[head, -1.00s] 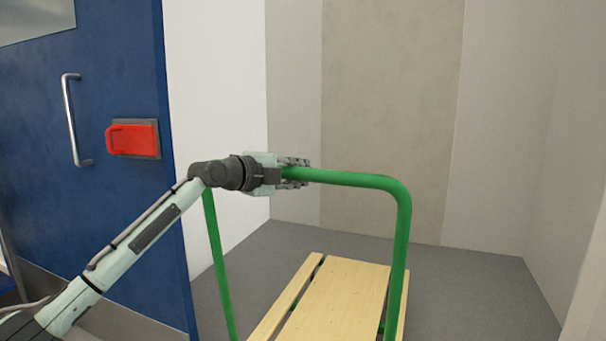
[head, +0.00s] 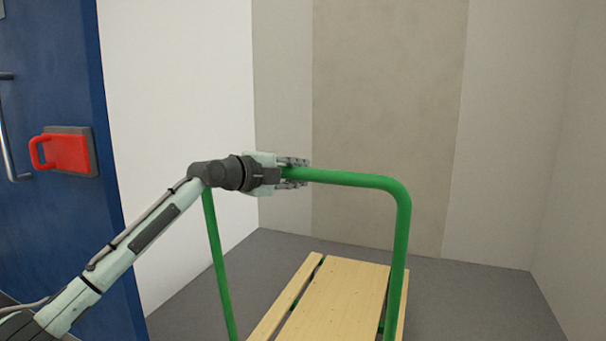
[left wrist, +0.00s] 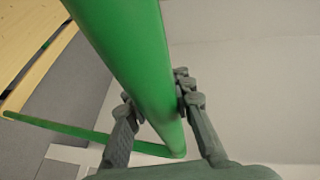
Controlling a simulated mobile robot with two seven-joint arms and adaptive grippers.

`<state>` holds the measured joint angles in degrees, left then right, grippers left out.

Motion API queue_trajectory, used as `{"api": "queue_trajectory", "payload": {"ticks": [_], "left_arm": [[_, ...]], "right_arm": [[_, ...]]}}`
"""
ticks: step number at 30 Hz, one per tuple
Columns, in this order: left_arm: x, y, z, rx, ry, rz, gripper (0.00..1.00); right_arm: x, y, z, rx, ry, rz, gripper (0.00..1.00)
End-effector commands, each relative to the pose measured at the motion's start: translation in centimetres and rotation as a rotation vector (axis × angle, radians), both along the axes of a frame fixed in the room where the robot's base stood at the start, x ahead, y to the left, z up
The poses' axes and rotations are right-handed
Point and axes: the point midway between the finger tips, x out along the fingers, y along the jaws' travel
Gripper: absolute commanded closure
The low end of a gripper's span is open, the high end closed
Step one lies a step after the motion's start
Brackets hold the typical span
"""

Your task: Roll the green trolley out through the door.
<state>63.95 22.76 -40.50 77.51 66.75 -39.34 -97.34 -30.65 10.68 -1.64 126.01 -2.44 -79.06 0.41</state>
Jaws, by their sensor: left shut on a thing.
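The green trolley (head: 401,240) stands in front of me, with an upright tubular green handle and a flat bed of pale wooden planks (head: 336,300). My left gripper (head: 295,173) is shut on the top bar of the handle, near its left end. In the left wrist view the two fingers of my left gripper (left wrist: 155,115) lie on either side of the green tube (left wrist: 130,60). The blue door (head: 55,200) stands at the left edge of the head view, with a metal pull handle and a red latch handle (head: 66,153). My right gripper is not in view.
A white wall (head: 180,110) runs beside the door. Grey and beige wall panels (head: 385,120) close off the space behind the trolley, and another wall (head: 565,190) stands at the right. Grey floor (head: 460,300) is clear around the trolley bed.

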Motion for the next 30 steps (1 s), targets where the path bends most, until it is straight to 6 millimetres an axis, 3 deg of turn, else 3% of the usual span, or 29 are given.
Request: {"api": "queue_trajectory", "payload": {"ticks": [11,12,18,30], "left_arm": [[0.08,0.17,-0.01,0.001,0.0,0.003,1.0],[0.08,0.17,-0.01,0.001,0.0,0.003,0.79],[0.05,0.1,-0.03,0.001,0.001,0.002,0.54],[-0.46,0.59,0.08,0.001,0.001,0.002,0.54]], "right_arm": [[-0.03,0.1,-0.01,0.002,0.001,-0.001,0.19],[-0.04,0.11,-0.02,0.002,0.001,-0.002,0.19],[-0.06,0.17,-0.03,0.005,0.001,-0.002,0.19],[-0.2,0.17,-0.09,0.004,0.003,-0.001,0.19]]}}
